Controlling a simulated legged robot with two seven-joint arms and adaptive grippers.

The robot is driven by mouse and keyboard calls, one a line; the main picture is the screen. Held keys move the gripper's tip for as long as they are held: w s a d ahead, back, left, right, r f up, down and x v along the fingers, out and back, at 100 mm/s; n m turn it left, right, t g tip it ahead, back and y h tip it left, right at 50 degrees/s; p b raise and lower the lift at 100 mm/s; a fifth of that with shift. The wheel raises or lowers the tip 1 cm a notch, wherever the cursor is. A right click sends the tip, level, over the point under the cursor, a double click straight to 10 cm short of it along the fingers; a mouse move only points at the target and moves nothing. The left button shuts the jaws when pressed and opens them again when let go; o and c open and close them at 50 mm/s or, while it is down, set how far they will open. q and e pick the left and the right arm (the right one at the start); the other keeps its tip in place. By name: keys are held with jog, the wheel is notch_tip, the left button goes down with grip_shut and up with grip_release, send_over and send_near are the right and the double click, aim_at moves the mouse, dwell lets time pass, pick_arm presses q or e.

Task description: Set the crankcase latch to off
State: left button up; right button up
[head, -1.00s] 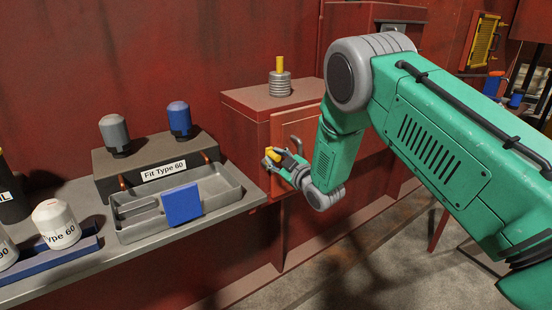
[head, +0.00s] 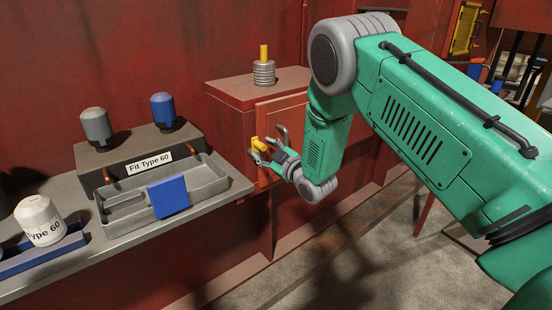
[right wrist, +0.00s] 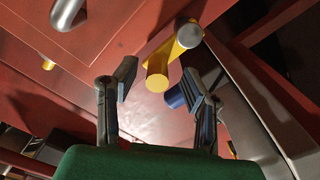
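The latch is a yellow bar with a grey round end, on the front of the red cabinet. It shows in the head view (head: 267,146) and in the right wrist view (right wrist: 158,70). My right gripper (head: 268,157) is beside the latch. In the right wrist view its two dark fingers (right wrist: 160,84) are spread apart, and the yellow bar's near end shows between and just beyond their tips. I cannot tell whether either finger touches it. My left gripper is not in view. Any marking for off is not readable.
A curved grey handle (head: 283,136) sits close beside the latch on the red cabinet (head: 232,92). To the left a shelf (head: 75,262) carries a grey tray (head: 128,228), a blue block (head: 168,196), a "Fit Type 60" stand (head: 110,167) and a white filter (head: 40,222).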

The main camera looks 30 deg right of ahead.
jog(key=s, duration=1)
jog(key=shift+d, duration=0.4)
jog(key=s+a+f+m+g+h, duration=0.1)
jog(key=s+a+f+m+g, duration=0.2)
jog(key=s+f, duration=0.45)
jog(key=s+a+f+m+g, duration=0.1)
jog(key=s+a+f+g, duration=0.3)
jog(key=f, duration=0.6)
jog(key=s+a+f+m+g, duration=0.1)
jog(key=s+f+g, duration=0.1)
jog(key=s, duration=0.6)
jog(key=s+a+f+m+g, duration=0.1)
jog(key=s+a+f+g, duration=0.1)
jog(key=s+g, duration=0.3)
jog(key=s+a+f+m+g, duration=0.1)
jog(key=s+f+g, duration=0.2)
jog(key=s, duration=0.9)
jog(key=shift+s+a+h, duration=0.15)
jog(key=shift+h, duration=0.15)
jog(key=shift+f, duration=0.1)
